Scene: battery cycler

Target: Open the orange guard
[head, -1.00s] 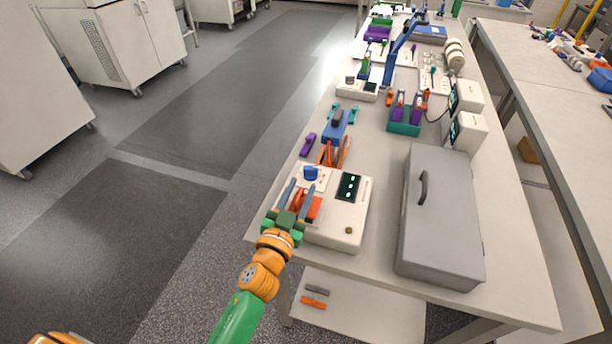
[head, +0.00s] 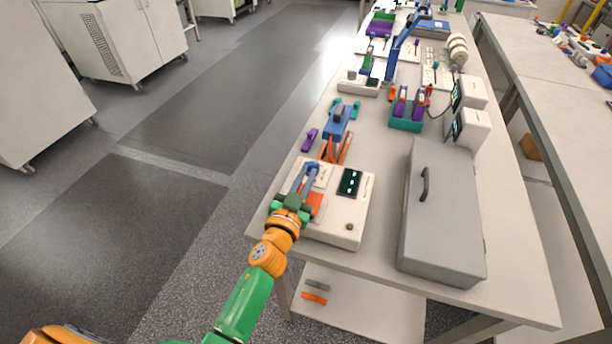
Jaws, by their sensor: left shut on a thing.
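The orange guard (head: 315,204) is on the white instrument (head: 335,232) at the near left of the bench. It shows as an orange patch just right of my fingers, mostly covered by them. My left gripper (head: 304,181) points away over the instrument's left side, its fingers drawn close together on the guard. The exact contact is hidden under the fingers. A blue knob (head: 312,167) is at the fingertips, partly merged with them in the picture. The dark display (head: 349,183) with lit digits is to the right. My right gripper is out of view.
A grey lidded case (head: 437,225) stands right of the instrument. Orange-handled pliers (head: 336,149) and a blue tool (head: 336,125) lie behind it. A teal holder (head: 405,123) is further back. Bare bench lies between the instrument and the case.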

